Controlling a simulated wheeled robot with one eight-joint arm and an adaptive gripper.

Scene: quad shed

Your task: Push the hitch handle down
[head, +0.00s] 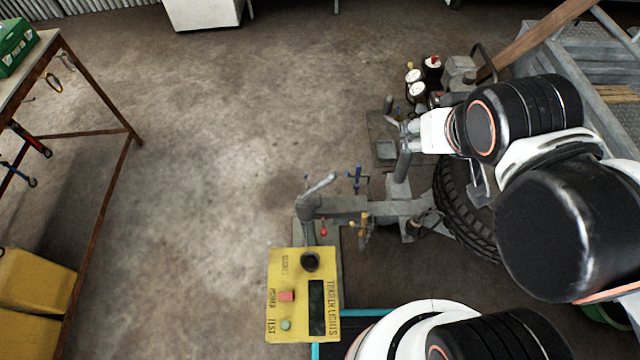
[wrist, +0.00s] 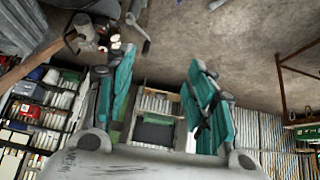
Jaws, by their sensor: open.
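The hitch handle (head: 320,186) is a light grey lever on the trailer coupling. It slopes up to the right over the coupling head (head: 307,206), at the left end of the grey drawbar (head: 350,208). My gripper (head: 404,132) is above and to the right of the handle in the head view, clearly apart from it. Its fingers are small and partly hidden there. In the wrist view my gripper (wrist: 160,58) shows two teal-padded fingers spread wide with nothing between them. A grey bent piece (wrist: 138,25) shows beyond the fingers; I cannot tell whether it is the handle.
A yellow trailer-lights test box (head: 303,294) stands just below the coupling. A grey upright post (head: 402,165) and a tyre (head: 462,210) are right of the handle. Several small containers (head: 416,91) sit behind. A workbench (head: 95,90) is at left, with clear floor (head: 210,150) between.

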